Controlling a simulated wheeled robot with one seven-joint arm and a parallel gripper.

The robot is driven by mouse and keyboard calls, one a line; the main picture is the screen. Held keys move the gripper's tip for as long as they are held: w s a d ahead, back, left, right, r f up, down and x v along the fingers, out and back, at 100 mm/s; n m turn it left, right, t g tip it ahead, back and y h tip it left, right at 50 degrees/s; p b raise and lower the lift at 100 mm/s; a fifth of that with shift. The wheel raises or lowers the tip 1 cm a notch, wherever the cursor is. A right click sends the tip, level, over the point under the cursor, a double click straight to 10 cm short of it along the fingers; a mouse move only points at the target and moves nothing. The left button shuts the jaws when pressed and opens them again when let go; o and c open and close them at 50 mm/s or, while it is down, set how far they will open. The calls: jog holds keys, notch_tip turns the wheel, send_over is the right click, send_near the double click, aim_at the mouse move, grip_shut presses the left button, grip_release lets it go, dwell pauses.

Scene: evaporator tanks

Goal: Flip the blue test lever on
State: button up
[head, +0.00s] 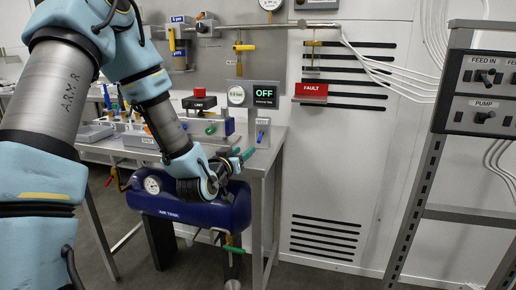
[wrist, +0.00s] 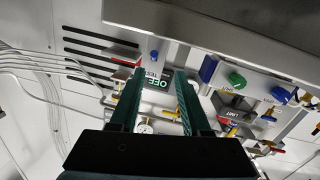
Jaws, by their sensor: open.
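A small grey box (head: 263,131) with a lever stands at the bench's right end, below the dark OFF sign (head: 265,94). The lever (head: 261,135) looks blue but is tiny in the head view. My gripper (head: 246,155) has dark green fingers and is in front of the bench's right end, lower than the box. In the wrist view my gripper (wrist: 161,72) is open and empty, apart from the lever.
A blue air tank (head: 190,207) is under my wrist. A red FAULT sign (head: 311,91) and pipes are on the wall. A grey rack (head: 410,200) stands at right.

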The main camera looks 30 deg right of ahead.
aim_at(259, 138)
jog(key=shift+d+r, duration=0.25)
jog(key=shift+d, duration=0.35)
jog(key=x, duration=0.3)
jog(key=p+x, duration=0.1)
jog(key=x, duration=0.2)
jog(key=p+x, duration=0.1)
jog(key=x, duration=0.3)
jog(key=shift+w+d+r, duration=0.1)
jog(key=shift+r, duration=0.15)
grip_shut()
